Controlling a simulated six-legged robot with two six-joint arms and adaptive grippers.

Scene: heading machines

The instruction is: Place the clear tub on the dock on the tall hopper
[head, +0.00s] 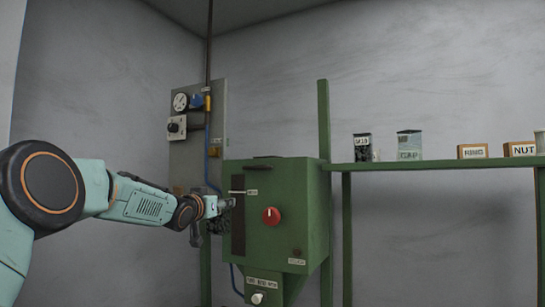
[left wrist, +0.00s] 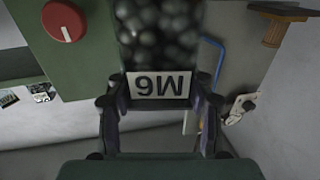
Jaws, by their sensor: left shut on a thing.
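My left gripper (head: 219,204) is shut on a clear tub (left wrist: 160,40) full of dark round pieces. In the left wrist view its white label reads M6, upside down, between the two fingers. In the head view the gripper is at the left front of a green hopper (head: 285,195), close to its dark vertical window; the tub is mostly hidden there. I cannot tell whether the tub touches the hopper. The hopper has a red knob (head: 271,217), which also shows in the left wrist view (left wrist: 64,20). I cannot make out the dock. My right gripper is not in view.
A green shelf (head: 450,163) to the right holds a dark-filled tub (head: 362,147), a clear tub (head: 409,145) and labelled boxes (head: 473,151). A grey panel (head: 185,150) with a gauge and blue hose stands behind my arm, left of the hopper.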

